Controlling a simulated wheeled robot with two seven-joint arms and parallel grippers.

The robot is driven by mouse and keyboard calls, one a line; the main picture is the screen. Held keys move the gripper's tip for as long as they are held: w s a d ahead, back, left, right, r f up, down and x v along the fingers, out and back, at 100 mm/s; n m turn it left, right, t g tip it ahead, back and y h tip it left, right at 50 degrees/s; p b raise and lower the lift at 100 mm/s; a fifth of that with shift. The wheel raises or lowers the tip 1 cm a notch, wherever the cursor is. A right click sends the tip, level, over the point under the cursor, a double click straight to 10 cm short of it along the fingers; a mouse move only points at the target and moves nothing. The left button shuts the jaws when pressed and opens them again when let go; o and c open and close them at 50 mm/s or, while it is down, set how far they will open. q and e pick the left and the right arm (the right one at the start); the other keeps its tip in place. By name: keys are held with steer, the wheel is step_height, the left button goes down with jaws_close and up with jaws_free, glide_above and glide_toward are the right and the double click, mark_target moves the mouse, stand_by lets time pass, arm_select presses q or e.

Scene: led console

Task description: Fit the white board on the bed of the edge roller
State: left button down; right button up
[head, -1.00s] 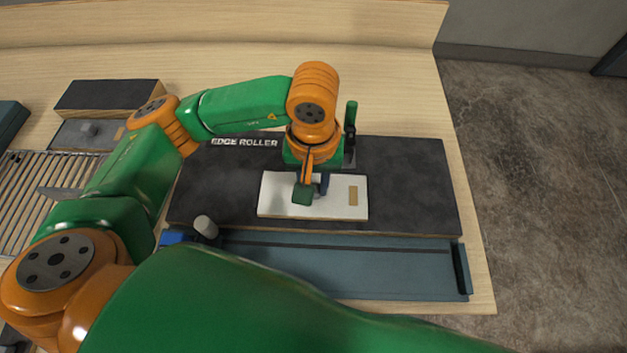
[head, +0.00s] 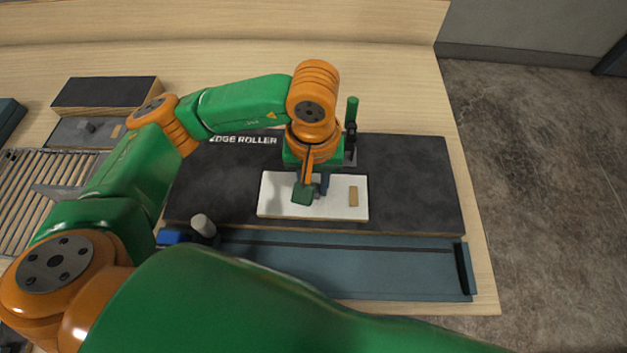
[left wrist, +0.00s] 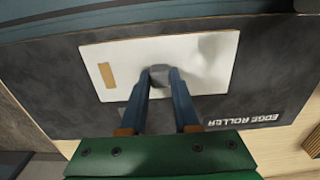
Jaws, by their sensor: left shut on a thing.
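The white board (head: 286,203) is level over the dark panel (head: 410,190) lettered EDGE ROLLER. I cannot tell whether it touches the panel or hangs just above it. It has a tan strip near one end, and it also shows in the left wrist view (left wrist: 205,62). My left gripper (head: 312,188) is shut on the grey knob (left wrist: 160,74) of the board, with one blue finger on each side. The gripper hides part of the board in the head view. My right gripper is not in view.
A long blue-grey channel (head: 340,272) with a raised right end lies along the panel's front. A grey cylinder (head: 203,226) and a blue block (head: 171,237) are at its left. A green upright handle (head: 352,110) stands behind my gripper. A slatted rack (head: 30,190) is at left.

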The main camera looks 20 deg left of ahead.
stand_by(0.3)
arm_select(q)
steer(key=c, duration=0.6)
jaws_free()
step_height(320, 180, up, 7)
steer(key=shift+b, duration=0.6)
